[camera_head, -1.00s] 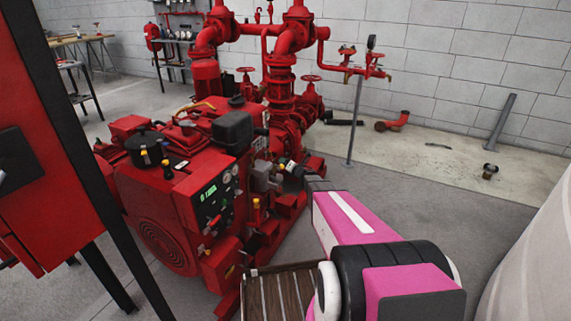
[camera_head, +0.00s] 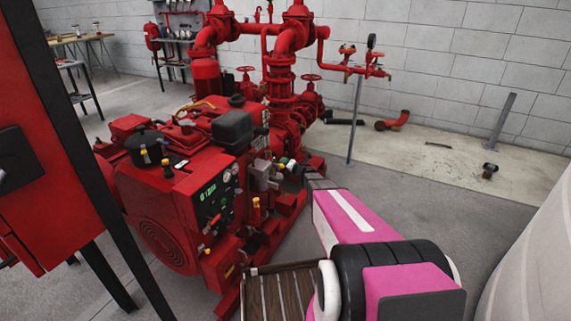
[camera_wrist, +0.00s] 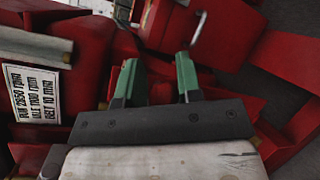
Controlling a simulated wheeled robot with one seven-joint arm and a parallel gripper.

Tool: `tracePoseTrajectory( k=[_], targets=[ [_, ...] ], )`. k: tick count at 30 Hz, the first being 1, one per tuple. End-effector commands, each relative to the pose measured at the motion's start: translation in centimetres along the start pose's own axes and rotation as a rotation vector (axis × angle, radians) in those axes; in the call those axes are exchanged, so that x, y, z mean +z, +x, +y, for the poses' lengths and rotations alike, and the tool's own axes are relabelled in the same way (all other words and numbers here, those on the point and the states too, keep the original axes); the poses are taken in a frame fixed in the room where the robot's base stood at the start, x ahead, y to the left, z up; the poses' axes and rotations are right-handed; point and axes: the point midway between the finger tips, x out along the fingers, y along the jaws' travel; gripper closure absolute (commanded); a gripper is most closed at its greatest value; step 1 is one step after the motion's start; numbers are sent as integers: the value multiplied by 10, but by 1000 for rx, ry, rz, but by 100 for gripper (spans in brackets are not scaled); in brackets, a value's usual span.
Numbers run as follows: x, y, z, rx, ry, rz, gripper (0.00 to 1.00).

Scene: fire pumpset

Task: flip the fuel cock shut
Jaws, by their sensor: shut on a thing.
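My gripper (camera_head: 288,165) reaches in from the right to the near side of the red engine (camera_head: 165,205), beside a small grey box (camera_head: 262,176). In the wrist view my gripper (camera_wrist: 158,78) shows two green fingertips a short way apart, shut on a small part between them. That part is hard to make out against the red behind it; I take it for the fuel cock. A thin grey lever (camera_wrist: 198,27) stands just beyond the right fingertip. The cock's exact position is hidden in the head view.
A control panel (camera_head: 214,200) with a green display is left of my gripper. Red pipework (camera_head: 281,100) rises behind. A wooden slatted surface (camera_head: 283,293) lies below my arm. A label plate (camera_wrist: 32,93) is left in the wrist view. Floor right of the pump is mostly clear.

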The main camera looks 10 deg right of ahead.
Motion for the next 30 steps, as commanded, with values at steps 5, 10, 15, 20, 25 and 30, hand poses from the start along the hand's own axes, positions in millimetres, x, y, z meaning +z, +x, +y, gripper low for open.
tracePoseTrajectory(
  k=[5,10,15,20,25,30],
  targets=[
    [-4,0,-5,-17,19,14,91],
    [-5,0,-6,-18,18,15,91],
    [-5,0,-6,-18,18,14,48],
    [-4,0,-5,-15,20,13,48],
    [-3,-2,-4,-14,21,12,48],
    [-3,-16,-2,-14,22,11,48]
  ],
)
